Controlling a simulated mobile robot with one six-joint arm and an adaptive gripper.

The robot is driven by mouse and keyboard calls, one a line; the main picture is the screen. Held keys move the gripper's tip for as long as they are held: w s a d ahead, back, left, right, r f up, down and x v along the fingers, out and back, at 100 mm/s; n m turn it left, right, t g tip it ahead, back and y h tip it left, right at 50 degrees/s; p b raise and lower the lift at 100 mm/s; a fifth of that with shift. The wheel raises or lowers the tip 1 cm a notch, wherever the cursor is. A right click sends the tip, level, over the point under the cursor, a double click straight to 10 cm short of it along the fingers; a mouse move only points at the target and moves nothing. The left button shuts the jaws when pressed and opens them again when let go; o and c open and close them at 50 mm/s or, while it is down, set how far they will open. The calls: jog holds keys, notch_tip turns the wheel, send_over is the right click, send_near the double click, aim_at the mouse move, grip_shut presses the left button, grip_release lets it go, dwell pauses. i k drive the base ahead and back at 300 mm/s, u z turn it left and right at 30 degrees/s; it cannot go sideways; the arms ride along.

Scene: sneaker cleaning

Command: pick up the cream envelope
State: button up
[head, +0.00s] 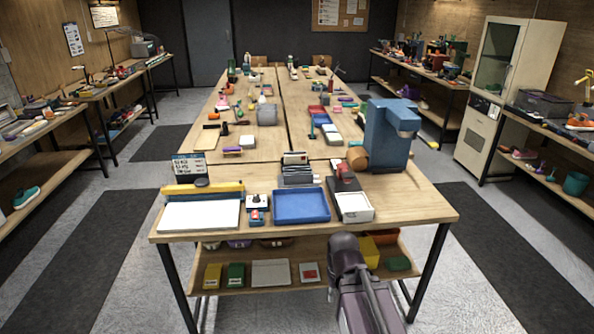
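I cannot pick out the cream envelope for certain in the head view. A pale, flat-edged piece (295,157) stands at the back of a dark upright rack (297,175) on the near table; it is too small to tell whether it is an envelope. A flat pale grey piece (270,273) lies on the shelf under the table. My own arm shows at the bottom centre, in front of the table's front edge. The fingers of my gripper cannot be made out, and nothing is seen held.
Side benches line both walls, with open floor (125,225) between.

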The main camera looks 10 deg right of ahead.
aim_at(291, 158)
jog(key=k, duration=0.8)
jog(key=u, duration=0.35)
jog(key=i, duration=0.35)
jog(key=u, duration=0.65)
jog(key=i, duration=1.8)
jog(key=z, duration=0.75)
jog(key=i, duration=0.4)
jog(key=z, duration=0.3)
